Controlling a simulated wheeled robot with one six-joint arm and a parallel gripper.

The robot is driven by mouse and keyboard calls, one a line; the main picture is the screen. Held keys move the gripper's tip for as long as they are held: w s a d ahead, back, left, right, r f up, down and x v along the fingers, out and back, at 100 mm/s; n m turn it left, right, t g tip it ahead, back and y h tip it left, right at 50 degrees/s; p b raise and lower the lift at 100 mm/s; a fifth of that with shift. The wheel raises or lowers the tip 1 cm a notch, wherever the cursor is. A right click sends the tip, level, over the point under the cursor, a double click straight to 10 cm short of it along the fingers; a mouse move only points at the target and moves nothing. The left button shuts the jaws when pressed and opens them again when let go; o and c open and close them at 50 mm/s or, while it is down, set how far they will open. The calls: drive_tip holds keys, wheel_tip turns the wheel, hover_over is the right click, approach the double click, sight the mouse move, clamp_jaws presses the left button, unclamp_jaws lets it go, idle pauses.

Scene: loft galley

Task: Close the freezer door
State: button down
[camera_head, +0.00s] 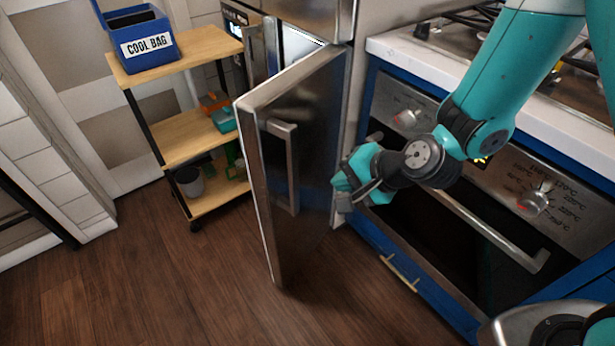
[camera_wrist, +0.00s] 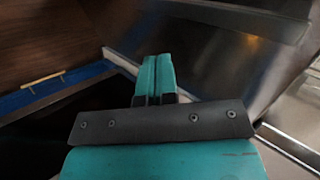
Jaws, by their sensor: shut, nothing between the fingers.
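The freezer door (camera_head: 305,150) is a steel panel with a vertical bar handle (camera_head: 284,165). It stands open, swung out from the fridge-freezer toward the viewer, with its outer face to the right. My gripper (camera_head: 342,196) is shut and empty, at the right side of the door near its hinge-side half. In the wrist view the shut fingers (camera_wrist: 158,72) point toward the steel door face (camera_wrist: 215,60). I cannot tell whether they touch it. The freezer's inside is mostly hidden behind the door.
An oven (camera_head: 470,215) with knobs and a long handle stands close on the right, under a white counter (camera_head: 395,48). A wooden shelf trolley (camera_head: 190,50) bearing a blue cool bag (camera_head: 141,40) stands left of the freezer. The wooden floor (camera_head: 150,275) in front is clear.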

sight(298, 178)
drive_tip(key=w+a+f, duration=0.1)
drive_tip(key=a, duration=0.1)
drive_tip(key=w+a+f, duration=0.1)
drive_tip(key=w+a, duration=0.1)
drive_tip(key=w+a+f, duration=0.1)
drive_tip(key=a+f, duration=0.1)
drive_tip(key=shift+w, duration=0.3)
drive_tip(key=shift+w+a, duration=0.2)
drive_tip(key=shift+a, duration=0.1)
drive_tip(key=shift+p, duration=0.35)
